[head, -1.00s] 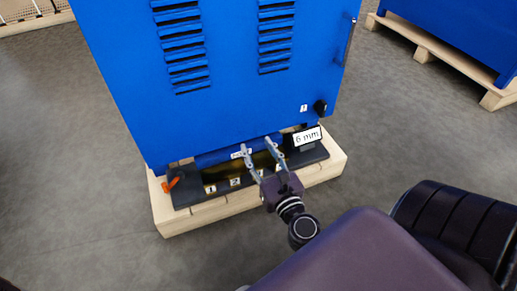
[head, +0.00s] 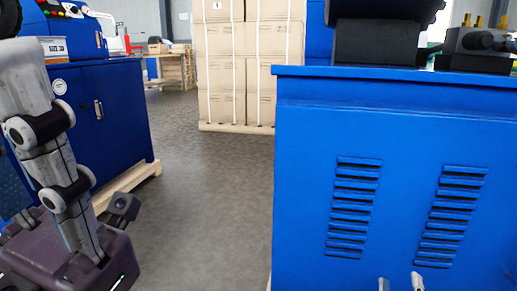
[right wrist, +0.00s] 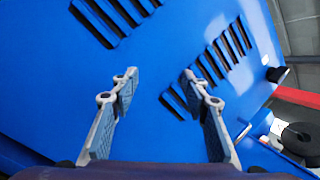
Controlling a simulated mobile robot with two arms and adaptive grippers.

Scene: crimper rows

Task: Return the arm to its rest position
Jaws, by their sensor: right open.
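My right gripper (head: 400,282) shows only as two fingertips at the bottom edge of the head view, in front of the blue cabinet (head: 300,190). In the right wrist view my right gripper (right wrist: 158,80) is open, with nothing between its fingers. The blue vented panel of the cabinet (right wrist: 55,75) fills most of the space beyond the fingers. Whether the fingers touch the panel cannot be told. My left arm (head: 60,165) is at the left of the head view. Its gripper cannot be made out.
A pallet of stacked cartons (head: 225,75) stands at the back. Another blue cabinet (head: 100,125) stands at the left on a wooden pallet (head: 135,182). Grey floor (head: 200,170) is free between the cabinets. Dark machinery (head: 385,42) sits on the right cabinet.

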